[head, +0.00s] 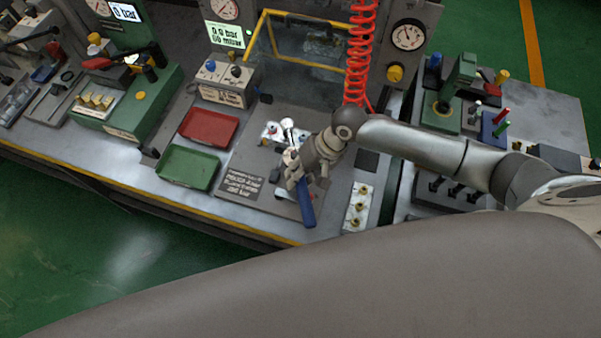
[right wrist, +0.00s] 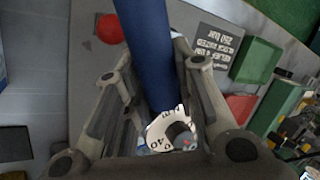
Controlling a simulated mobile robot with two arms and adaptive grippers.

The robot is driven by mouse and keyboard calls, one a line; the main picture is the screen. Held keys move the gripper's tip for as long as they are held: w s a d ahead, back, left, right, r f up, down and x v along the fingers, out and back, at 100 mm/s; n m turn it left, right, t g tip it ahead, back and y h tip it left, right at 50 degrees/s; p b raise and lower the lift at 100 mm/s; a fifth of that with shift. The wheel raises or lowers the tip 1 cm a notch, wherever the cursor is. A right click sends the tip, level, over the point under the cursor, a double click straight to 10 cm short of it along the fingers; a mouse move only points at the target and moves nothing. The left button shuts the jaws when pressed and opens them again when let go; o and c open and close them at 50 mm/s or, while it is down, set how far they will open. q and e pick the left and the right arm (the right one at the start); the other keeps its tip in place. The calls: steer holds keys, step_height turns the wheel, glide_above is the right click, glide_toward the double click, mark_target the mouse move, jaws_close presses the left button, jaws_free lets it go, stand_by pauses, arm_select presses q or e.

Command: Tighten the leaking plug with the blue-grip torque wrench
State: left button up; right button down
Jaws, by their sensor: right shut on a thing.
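The blue-grip torque wrench (head: 307,205) shows below my right gripper (head: 294,172) in the head view, its blue grip slanting toward the bench's front edge. The right gripper is shut on the wrench. In the right wrist view the blue grip (right wrist: 147,45) runs between the fingers, and a white numbered ring (right wrist: 168,130) shows at its lower end. A silvery valve block (head: 272,132) is just beyond the gripper. The leaking plug cannot be made out, and I cannot tell whether the wrench touches it. My left gripper is not in view.
A red tray (head: 208,127) and a green tray (head: 188,167) lie left of the work plate. A white block with brass fittings (head: 358,205) stands at right. A coiled red hose (head: 361,50) hangs behind, near a yellow-framed guard (head: 250,38).

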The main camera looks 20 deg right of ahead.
steer(key=a+p, duration=0.1)
steer(key=a+m+p, duration=0.1)
steer(key=shift+w+a+r+m+t+p, duration=0.2)
steer(key=shift+m+t+p, duration=0.1)
steer(key=shift+t, duration=0.1)
steer(key=shift+f, duration=0.1)
stand_by(0.3)
steer(key=shift+w+a+m+t+p, duration=0.2)
steer(key=shift+a+m+p, duration=0.25)
steer(key=shift+a, duration=0.15)
steer(key=shift+w+a+m+t+p, duration=0.2)
steer(key=shift+a+m+p, duration=0.25)
steer(key=shift+a, duration=0.1)
steer(key=shift+a, duration=0.15)
steer(key=shift+s+d+n+g, duration=0.15)
steer(key=shift+d+n, duration=0.25)
steer(key=shift+d, duration=0.2)
steer(key=shift+s+d+n+g, duration=0.15)
steer(key=shift+d+n, duration=0.25)
steer(key=shift+d, duration=0.15)
